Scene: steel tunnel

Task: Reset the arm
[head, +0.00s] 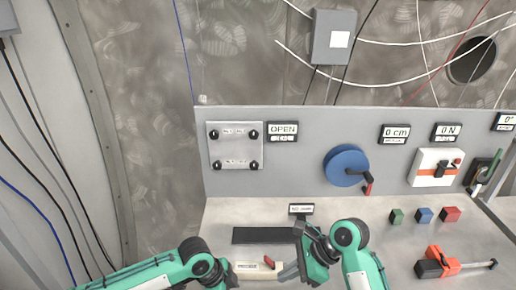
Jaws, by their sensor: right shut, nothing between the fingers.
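My right arm comes in from the bottom right and bends back to the left. Its gripper (289,272) is low over the bench, shut and empty, with its grey fingers pointing left. The fingertips are close to the right end of a cream box with a red lever (246,268); I cannot tell whether they touch it. My left arm reaches in from the bottom left to the left of that box. Its gripper is not visible, as the arm bends down at the frame's lower edge.
A dark strip (262,236) lies behind the cream box. Green (396,216), blue (424,215) and red (451,214) blocks stand to the right. An orange-red tool (441,262) lies nearer. The upright panel (300,170) carries a blue wheel (345,164) and a bolted plate (234,146).

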